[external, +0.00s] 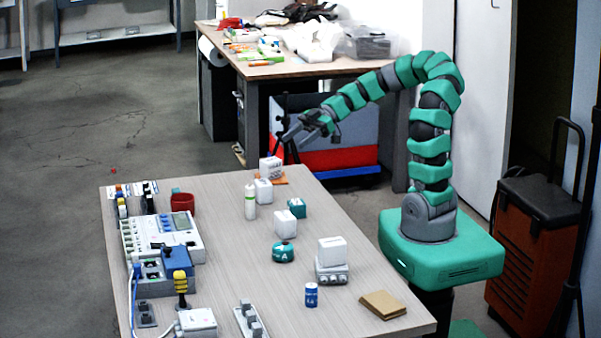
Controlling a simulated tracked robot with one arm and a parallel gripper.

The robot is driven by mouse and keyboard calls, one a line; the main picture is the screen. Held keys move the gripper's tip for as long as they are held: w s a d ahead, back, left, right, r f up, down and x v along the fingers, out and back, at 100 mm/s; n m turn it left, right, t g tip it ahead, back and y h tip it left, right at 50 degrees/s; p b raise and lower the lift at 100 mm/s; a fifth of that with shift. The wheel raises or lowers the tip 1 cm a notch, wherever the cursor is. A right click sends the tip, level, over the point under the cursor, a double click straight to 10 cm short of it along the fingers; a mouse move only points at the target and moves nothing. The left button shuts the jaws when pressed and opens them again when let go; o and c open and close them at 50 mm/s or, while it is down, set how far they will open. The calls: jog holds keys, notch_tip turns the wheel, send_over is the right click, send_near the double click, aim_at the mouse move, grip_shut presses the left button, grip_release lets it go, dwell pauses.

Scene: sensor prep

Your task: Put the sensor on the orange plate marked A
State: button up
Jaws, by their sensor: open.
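A small white box-shaped unit (268,169), which looks like the sensor, stands upright at the far end of the table. It appears to rest on the orange plate (284,180), of which only the right part shows. Any letter on the plate is hidden or too small to read. My gripper (283,146) is open and empty, just above and slightly right of the white unit, apparently apart from it.
Other white blocks (263,192) stand nearby on the table (220,260), with a white bottle (250,205) and a teal object marked A (284,253). Electrical equipment (160,240) lines the left side. The central strip is fairly clear.

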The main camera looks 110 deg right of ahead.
jog(key=shift+s, duration=0.2)
jog(key=w+a+r+g, duration=0.1)
jog(key=w, duration=0.1)
jog(key=w+a+r+m+g+h, duration=0.1)
jog(key=w+r, duration=0.1)
jog(key=w, duration=0.1)
jog(key=w+a+r+g+h, duration=0.1)
jog(key=w+r, duration=0.1)
jog(key=w, duration=0.1)
jog(key=w+a+r+m+t+h, duration=0.1)
jog(key=w+a+r, duration=0.2)
jog(key=a+r, duration=0.35)
jog(key=w+a+r+m+t+h, duration=0.1)
jog(key=w+a+r, duration=0.25)
jog(key=r, duration=0.55)
jog(key=w+a+r+m+t+h, duration=0.1)
jog(key=w+a+r+h, duration=0.15)
jog(key=a+r, duration=0.4)
jog(key=s+a+r+t+y, duration=0.1)
jog(key=s+a+r+t, duration=0.1)
jog(key=a+r, duration=0.8)
notch_tip(320, 180, up, 5)
jog(key=shift+s+f+t, duration=0.15)
jog(key=shift+s+t, duration=0.25)
jog(key=shift+s, duration=0.05)
jog(key=shift+y, duration=0.25)
